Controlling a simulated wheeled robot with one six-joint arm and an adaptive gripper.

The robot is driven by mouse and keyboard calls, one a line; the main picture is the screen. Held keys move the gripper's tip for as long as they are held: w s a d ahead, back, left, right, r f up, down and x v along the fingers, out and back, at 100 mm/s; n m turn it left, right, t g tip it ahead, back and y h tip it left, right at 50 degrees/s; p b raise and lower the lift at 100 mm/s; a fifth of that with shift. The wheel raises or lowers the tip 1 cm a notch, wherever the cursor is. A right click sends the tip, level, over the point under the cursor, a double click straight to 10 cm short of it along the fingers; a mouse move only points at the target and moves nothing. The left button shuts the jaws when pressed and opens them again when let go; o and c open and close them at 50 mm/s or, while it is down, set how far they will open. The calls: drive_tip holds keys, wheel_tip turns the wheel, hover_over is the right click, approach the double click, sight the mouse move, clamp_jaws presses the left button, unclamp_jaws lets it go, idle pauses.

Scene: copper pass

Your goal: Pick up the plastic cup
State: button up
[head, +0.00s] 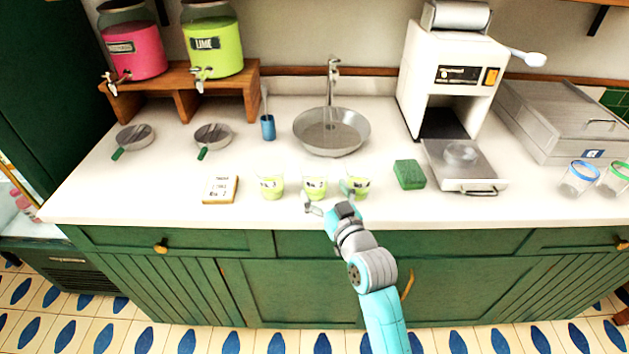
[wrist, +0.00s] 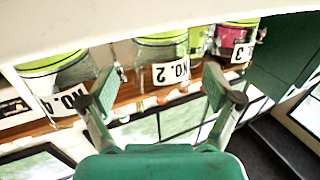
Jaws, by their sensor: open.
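Three small clear cups with lime-green contents and white labels stand in a row near the counter's front edge: a left cup (head: 271,186), a middle cup (head: 315,187) and a right cup (head: 358,182). My gripper (head: 329,199) is open and empty at the counter's front edge, close before the middle and right cups. The wrist view looks upside down. There the cup marked NO. 2 (wrist: 160,52) shows between my open fingers (wrist: 165,88), apart from them. The cup marked NO. 4 (wrist: 55,70) is left of them, and one marked 3 (wrist: 238,25) is to the right.
A green sponge (head: 409,174) lies right of the cups, a small card block (head: 220,189) left. Behind are a steel basin (head: 331,130) and a white machine (head: 452,75). Two rimmed glasses (head: 578,179) stand at the far right. Strainers (head: 213,136) lie at back left.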

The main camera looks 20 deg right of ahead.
sight(321, 186)
drive_tip(key=w, duration=0.4)
drive_tip(key=shift+w+a+f, duration=0.15)
drive_tip(key=shift+a, duration=0.1)
drive_tip(key=c, duration=0.9)
drive_tip(key=shift+c, duration=0.2)
